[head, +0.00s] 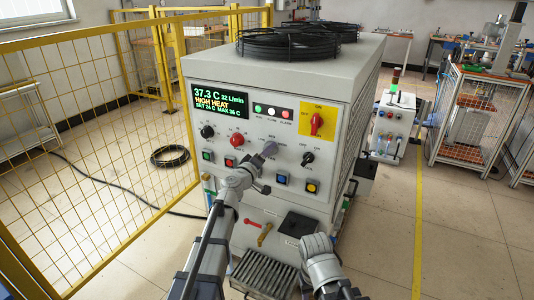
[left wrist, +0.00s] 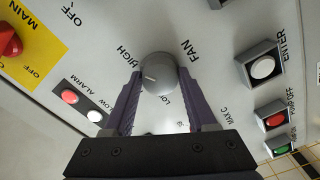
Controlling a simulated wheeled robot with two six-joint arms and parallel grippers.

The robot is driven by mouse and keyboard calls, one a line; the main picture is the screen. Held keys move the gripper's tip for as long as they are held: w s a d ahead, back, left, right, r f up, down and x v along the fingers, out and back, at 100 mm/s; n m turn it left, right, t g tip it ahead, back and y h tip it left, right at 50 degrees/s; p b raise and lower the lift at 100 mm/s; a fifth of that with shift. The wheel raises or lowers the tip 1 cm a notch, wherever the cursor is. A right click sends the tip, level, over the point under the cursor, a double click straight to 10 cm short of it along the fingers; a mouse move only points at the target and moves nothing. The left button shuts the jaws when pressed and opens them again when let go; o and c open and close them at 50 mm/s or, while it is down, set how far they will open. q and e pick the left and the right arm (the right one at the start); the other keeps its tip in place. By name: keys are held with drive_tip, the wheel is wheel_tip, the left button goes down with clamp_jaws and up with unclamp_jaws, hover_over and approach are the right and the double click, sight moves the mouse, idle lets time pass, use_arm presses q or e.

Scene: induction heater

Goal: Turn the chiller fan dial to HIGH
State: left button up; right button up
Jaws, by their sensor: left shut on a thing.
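The grey chiller fan dial (left wrist: 158,72) sits on the chiller's light front panel, with the words FAN, HIGH and LOW around it in the left wrist view. Its short white mark points toward the left of that view, roughly to the HIGH side; I cannot tell if it lines up exactly. My left gripper (left wrist: 160,88) has its two purple fingers on either side of the dial, shut on it. In the head view my left gripper (head: 269,150) reaches the panel and hides the dial. My right gripper (head: 318,247) is low in front of the chiller, away from the panel.
The chiller (head: 285,80) has a green display (head: 220,101) reading HIGH HEAT, a red main switch (head: 316,123), a black knob (head: 308,158) and several buttons close by. A yellow mesh fence (head: 90,150) stands at left. Open floor lies at right.

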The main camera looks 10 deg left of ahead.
idle(0.3)
use_arm(q)
drive_tip(key=o, duration=1.4)
drive_tip(key=v, duration=0.7)
drive_tip(key=shift+s+a, duration=0.1)
drive_tip(key=shift+s, duration=0.25)
